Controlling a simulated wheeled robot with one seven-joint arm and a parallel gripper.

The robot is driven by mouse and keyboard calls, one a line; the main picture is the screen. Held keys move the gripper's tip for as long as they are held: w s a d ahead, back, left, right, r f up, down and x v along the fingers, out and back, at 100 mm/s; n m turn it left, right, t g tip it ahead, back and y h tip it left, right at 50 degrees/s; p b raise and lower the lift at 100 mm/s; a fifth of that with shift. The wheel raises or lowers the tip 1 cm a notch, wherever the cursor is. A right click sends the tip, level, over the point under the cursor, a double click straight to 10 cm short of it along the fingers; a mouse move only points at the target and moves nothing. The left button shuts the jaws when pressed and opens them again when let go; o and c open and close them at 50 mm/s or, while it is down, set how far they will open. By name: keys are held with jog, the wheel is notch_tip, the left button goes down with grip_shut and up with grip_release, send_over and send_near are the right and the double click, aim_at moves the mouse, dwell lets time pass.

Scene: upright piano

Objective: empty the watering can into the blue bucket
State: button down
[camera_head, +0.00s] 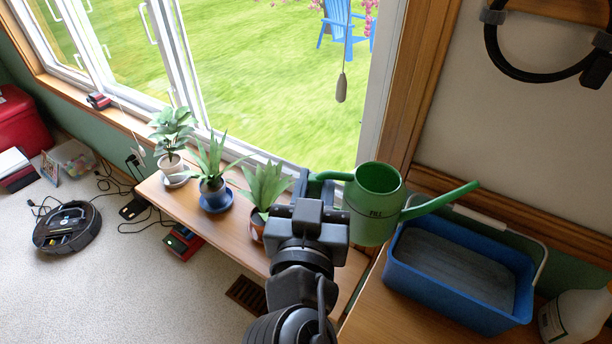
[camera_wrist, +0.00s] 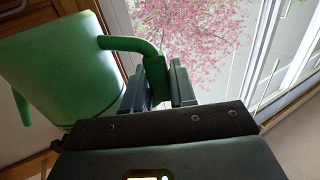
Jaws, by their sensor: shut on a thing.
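The green watering can (camera_head: 376,207) is held up in front of the window's right frame, looking about upright, with its spout pointing right and slightly up over the back of the blue bucket (camera_head: 408,279). My gripper (camera_head: 312,182) is shut on the can's handle at its left side. In the wrist view, the can (camera_wrist: 62,72) is at the left, and its handle runs between my gripper's fingers (camera_wrist: 168,82). The blue bucket is rectangular, with a grey inside and a white handle (camera_head: 480,216), and stands on the wooden surface below right of the can. The can's inside is mostly hidden.
Potted plants (camera_head: 212,172) stand on the wooden bench (camera_head: 225,225) left of my arm. A white jug (camera_head: 575,316) stands right of the bucket. The window (camera_head: 270,80) and its wooden frame are close behind the can. A robot vacuum (camera_head: 67,228) and cables lie on the carpet.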

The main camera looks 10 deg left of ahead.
aim_at(333, 179)
jog(key=shift+w+d+f+b, duration=0.1)
jog(key=shift+d+f+b, duration=0.2)
jog(key=shift+d+f, duration=1.05)
jog(key=shift+r, duration=0.1)
jog(key=shift+a+r+m+p, duration=0.1)
jog(key=shift+r+m+p, duration=0.6)
jog(key=shift+r, duration=0.4)
jog(key=shift+a+r+m+p, duration=0.1)
jog(key=shift+r+m+p, duration=0.4)
jog(key=shift+r+p, duration=0.5)
jog(key=shift+d+r+m+p, duration=0.15)
jog(key=shift+r+m+p, duration=0.5)
jog(key=shift+r, duration=0.45)
jog(key=shift+d+r+m+p, duration=0.15)
jog(key=shift+r+m+p, duration=0.45)
jog(key=shift+r, duration=0.5)
jog(key=shift+w+d+r+m, duration=0.1)
jog(key=shift+d+r+m, duration=0.1)
jog(key=shift+r+m, duration=0.3)
jog(key=shift+s+d+r+m, duration=0.1)
jog(key=shift+d+r+m, duration=0.15)
jog(key=shift+r, duration=0.5)
jog(key=shift+w+d+r+m, duration=0.1)
jog(key=shift+d+r+m, duration=0.15)
jog(key=shift+r, duration=0.35)
jog(key=d+r+m, duration=0.4)
jog(key=r, duration=0.2)
jog(key=shift+w+d+r+p, duration=0.2)
jog(key=shift+w+p, duration=0.05)
jog(key=shift+p, duration=0.15)
